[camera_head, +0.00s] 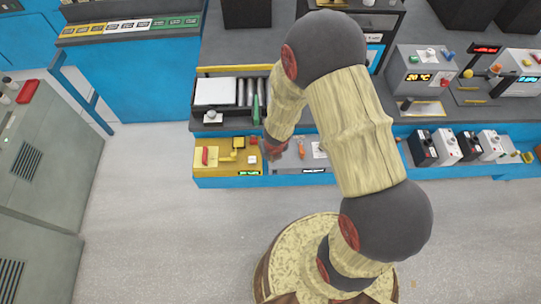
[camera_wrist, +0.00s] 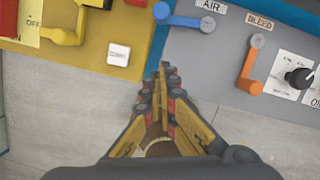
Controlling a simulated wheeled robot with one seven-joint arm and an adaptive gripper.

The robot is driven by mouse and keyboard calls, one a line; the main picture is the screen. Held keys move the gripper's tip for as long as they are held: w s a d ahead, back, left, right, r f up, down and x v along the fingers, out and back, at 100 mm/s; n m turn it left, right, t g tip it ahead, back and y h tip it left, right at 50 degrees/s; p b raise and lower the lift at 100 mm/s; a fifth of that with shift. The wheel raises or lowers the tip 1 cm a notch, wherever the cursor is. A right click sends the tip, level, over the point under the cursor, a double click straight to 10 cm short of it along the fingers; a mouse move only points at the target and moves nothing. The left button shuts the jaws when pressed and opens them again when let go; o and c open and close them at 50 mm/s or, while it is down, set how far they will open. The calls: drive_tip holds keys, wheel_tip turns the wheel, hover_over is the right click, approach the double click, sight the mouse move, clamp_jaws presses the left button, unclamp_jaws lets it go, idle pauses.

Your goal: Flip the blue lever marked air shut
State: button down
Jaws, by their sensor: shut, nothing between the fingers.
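The blue lever (camera_wrist: 183,17) shows at the top of the wrist view, on a grey panel (camera_wrist: 208,62) just left of the AIR label (camera_wrist: 212,6). Its arm runs roughly sideways from a round blue end at the left; its right end lies below the label. My gripper (camera_wrist: 165,72) is shut and empty, with its fingertips below the lever in the picture and apart from it. In the head view my gripper (camera_head: 273,152) is over the seam between the yellow and grey panels; the blue lever cannot be made out there.
An orange lever (camera_wrist: 250,66) under the BLEED label (camera_wrist: 259,21) and a black knob (camera_wrist: 299,77) are to the right. A yellow panel (camera_wrist: 78,55) with a white button (camera_wrist: 118,55) and yellow lever is on the left. Open floor (camera_head: 150,215) lies in front.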

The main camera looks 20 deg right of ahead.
drive_tip(key=shift+b+x, duration=0.3)
drive_tip(key=shift+x, duration=0.7)
drive_tip(key=shift+w+p, duration=0.9)
drive_tip(key=shift+w, duration=1.1)
drive_tip(key=shift+w+r, duration=0.1)
drive_tip(key=shift+w+a+m+h+p, duration=0.1)
drive_tip(key=shift+w+m+h+p, duration=0.2)
drive_tip(key=shift+w+m+p, duration=0.85)
drive_tip(key=shift+s, duration=0.1)
